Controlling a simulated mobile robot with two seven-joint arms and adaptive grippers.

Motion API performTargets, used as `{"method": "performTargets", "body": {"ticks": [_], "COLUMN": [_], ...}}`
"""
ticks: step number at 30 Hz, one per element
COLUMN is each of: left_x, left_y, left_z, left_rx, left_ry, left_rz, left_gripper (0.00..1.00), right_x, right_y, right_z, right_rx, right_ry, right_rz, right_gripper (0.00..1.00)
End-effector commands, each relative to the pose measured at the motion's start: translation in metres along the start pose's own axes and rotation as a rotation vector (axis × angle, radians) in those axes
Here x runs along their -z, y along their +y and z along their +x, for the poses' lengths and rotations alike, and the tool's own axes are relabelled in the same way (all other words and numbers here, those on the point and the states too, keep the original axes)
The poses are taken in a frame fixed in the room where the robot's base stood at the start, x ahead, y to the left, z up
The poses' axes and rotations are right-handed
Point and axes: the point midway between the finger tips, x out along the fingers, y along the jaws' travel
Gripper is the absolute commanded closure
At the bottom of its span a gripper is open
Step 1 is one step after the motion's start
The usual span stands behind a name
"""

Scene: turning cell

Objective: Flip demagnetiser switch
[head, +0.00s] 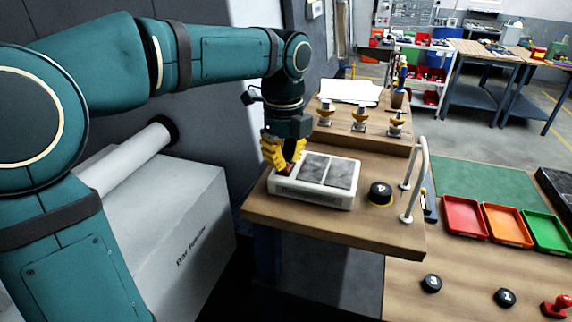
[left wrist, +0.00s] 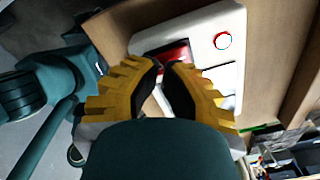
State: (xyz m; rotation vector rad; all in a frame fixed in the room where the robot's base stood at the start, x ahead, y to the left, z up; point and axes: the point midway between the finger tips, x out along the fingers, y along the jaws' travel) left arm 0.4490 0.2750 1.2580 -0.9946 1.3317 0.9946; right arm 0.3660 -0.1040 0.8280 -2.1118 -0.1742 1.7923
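The demagnetiser (head: 313,194) is a low white box with dark grey plates on top, lying on the wooden bench. Its red switch (head: 287,169) is at the left end; it also shows in the left wrist view (left wrist: 178,52), partly hidden by the fingertips. Which way the switch is tipped I cannot tell. My left gripper (head: 285,165), with yellow fingers and black pads, points down right over the switch. In the left wrist view its fingertips (left wrist: 164,65) are nearly together with nothing held; contact with the switch is unclear. My right gripper is out of view.
A black round knob (head: 380,192) on a yellow base and a white rail (head: 419,180) stand right of the demagnetiser. Several yellow-and-silver pieces stand behind it. Red (head: 464,217), orange (head: 507,225) and green trays lie farther right. A grey bar feeder (head: 180,235) stands left.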

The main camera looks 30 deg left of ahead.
Motion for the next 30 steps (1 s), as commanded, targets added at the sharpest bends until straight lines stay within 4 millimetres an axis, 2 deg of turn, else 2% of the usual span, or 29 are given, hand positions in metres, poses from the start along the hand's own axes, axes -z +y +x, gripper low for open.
{"method": "performTargets", "body": {"ticks": [30], "left_x": [0.0], "left_y": [0.0], "left_z": [0.015], "left_rx": [-0.001], "left_ry": [0.0], "left_rz": [0.0], "left_gripper": [1.0], "right_x": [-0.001], "right_y": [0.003], "right_z": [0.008], "right_rx": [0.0], "right_ry": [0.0], "right_rz": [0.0], "right_gripper": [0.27]}}
